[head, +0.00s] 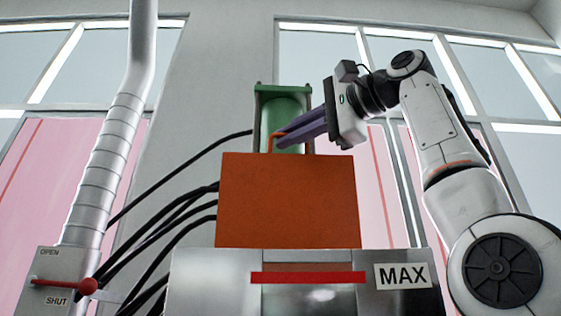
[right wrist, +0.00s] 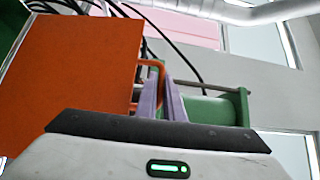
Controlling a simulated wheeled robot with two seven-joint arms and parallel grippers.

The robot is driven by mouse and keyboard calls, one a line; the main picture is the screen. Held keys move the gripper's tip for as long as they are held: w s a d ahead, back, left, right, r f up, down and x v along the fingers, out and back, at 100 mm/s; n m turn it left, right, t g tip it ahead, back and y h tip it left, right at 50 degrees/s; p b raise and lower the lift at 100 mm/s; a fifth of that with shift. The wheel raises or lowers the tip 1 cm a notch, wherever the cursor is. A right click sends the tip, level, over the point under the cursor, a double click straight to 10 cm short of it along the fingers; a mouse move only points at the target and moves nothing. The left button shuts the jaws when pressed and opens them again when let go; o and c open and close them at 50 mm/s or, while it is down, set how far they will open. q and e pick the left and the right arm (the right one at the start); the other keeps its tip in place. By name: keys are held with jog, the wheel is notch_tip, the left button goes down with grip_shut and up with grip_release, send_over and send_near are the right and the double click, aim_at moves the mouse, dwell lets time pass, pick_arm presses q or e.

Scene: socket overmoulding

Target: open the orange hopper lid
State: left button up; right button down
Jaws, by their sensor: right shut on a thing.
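The orange hopper lid (head: 288,200) shows as a broad flat panel raised steeply above the metal hopper (head: 215,285); its exact angle is hard to tell. In the right wrist view the lid (right wrist: 70,70) fills the left side. Its orange handle (right wrist: 157,66) sticks out from the lid's far side, at the top. My right gripper (head: 280,140) reaches in from the right with purple fingers. In the right wrist view the gripper (right wrist: 160,85) is shut on the handle. The hopper's inside is hidden. My left gripper is not in view.
A green cylinder in a green frame (head: 283,110) stands right behind the lid, close to my right fingers. Black cables (head: 170,215) run to the left. A silver duct (head: 105,150) and an OPEN/SHUT lever (head: 86,286) are at left. A MAX label (head: 402,276) is on the hopper.

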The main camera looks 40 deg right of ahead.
jog(key=shift+w, duration=0.25)
jog(key=c, duration=1.9)
grip_release()
jog(key=shift+a, duration=0.1)
jog(key=shift+s+d, duration=0.2)
jog(key=shift+s, duration=0.05)
jog(key=s+d+b, duration=0.1)
jog(key=s, duration=0.8)
jog(key=shift+s+d+f+b, duration=0.15)
jog(key=shift+s+d+b, duration=0.2)
jog(key=shift+d+b, duration=0.05)
